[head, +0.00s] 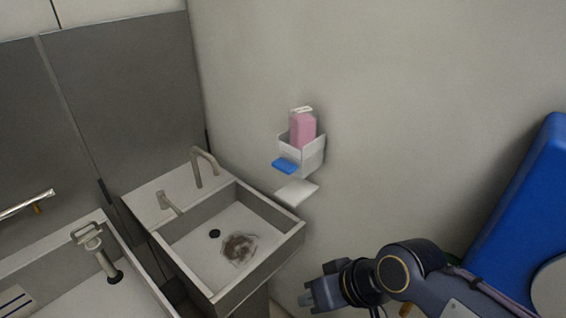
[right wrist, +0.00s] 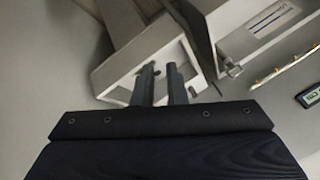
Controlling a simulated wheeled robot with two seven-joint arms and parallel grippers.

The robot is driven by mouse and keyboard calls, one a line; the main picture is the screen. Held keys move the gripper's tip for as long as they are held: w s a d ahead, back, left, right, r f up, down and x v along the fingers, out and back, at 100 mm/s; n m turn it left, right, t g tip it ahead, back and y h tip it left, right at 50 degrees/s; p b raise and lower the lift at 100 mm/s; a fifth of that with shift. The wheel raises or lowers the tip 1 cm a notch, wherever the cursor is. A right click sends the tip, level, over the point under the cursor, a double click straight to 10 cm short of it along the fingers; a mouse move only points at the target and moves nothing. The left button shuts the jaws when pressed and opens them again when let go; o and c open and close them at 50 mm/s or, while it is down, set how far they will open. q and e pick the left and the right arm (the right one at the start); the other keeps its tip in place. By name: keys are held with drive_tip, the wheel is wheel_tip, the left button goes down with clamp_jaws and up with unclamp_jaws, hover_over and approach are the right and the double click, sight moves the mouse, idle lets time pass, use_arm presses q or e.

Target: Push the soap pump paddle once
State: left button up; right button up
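The soap pump (head: 316,155) is a white wall holder with a pink bottle (head: 303,128) standing in it. Its blue paddle (head: 285,166) sticks out at the lower front. A flat white plate (head: 296,192) is on the wall below it. My right gripper (head: 307,299) is low in the head view, well below the paddle and apart from it. In the right wrist view its two dark fingers (right wrist: 161,82) are close together with a narrow empty gap between them. The soap pump does not show clearly in the right wrist view. My left gripper is out of view.
A sink (head: 262,268) with a tap (head: 204,163) stands left of the soap pump. Another basin (head: 55,262) is at the lower left. A blue panel (head: 525,205) stands at the right. The wall between the pump and the panel is bare.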

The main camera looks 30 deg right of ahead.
clamp_jaws()
idle(1.2)
